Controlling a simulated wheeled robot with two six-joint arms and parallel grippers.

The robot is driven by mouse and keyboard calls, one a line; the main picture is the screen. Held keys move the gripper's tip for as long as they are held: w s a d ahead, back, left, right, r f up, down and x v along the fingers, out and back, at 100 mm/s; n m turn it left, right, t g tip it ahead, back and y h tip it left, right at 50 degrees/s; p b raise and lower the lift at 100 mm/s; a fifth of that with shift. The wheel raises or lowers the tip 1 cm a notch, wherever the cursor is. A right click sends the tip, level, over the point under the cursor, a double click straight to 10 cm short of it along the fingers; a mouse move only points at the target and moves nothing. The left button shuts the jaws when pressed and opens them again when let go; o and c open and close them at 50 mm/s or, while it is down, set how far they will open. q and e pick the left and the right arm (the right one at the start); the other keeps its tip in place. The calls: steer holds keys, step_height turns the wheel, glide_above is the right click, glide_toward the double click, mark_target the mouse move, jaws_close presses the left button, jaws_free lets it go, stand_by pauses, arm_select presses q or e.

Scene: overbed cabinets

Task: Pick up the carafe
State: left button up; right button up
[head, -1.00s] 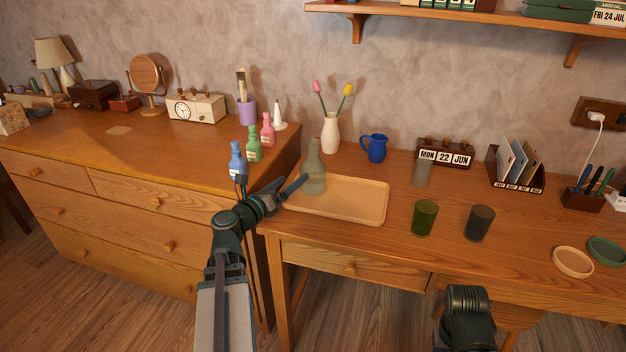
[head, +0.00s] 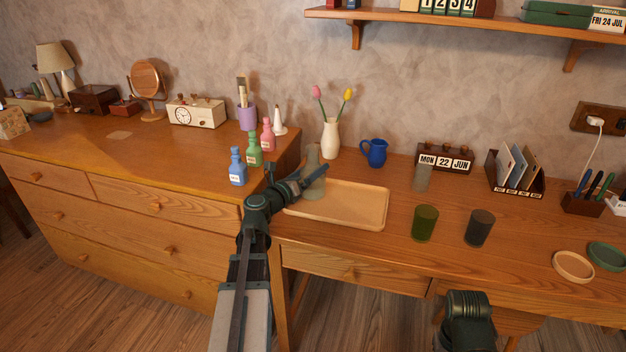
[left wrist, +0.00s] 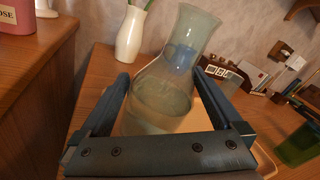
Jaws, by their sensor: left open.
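The carafe (head: 314,182) is a pale green, see-through glass bottle with a narrow neck. It stands upright at the left end of the wooden tray (head: 362,219) on the desk. My left gripper (head: 313,178) is open at the carafe, and its arm hides part of the glass in the head view. In the left wrist view the carafe (left wrist: 165,90) stands between the two open fingers (left wrist: 165,98), its neck rising above them. I cannot tell whether a finger touches the glass.
A white vase (head: 331,139) with two tulips and a blue jug (head: 374,152) stand behind the tray. Several small bottles, including a blue one (head: 238,168), stand on the dresser edge to the left. A green cup (head: 425,223) and a dark cup (head: 479,228) stand right of the tray.

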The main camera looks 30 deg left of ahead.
mark_target(318, 164)
arm_select(q)
steer(key=w, duration=0.4)
steer(key=shift+d, duration=0.15)
steer(key=shift+c, duration=0.3)
jaws_close()
steer(key=shift+r, duration=0.2)
arm_select(e)
steer(key=shift+r, duration=0.2)
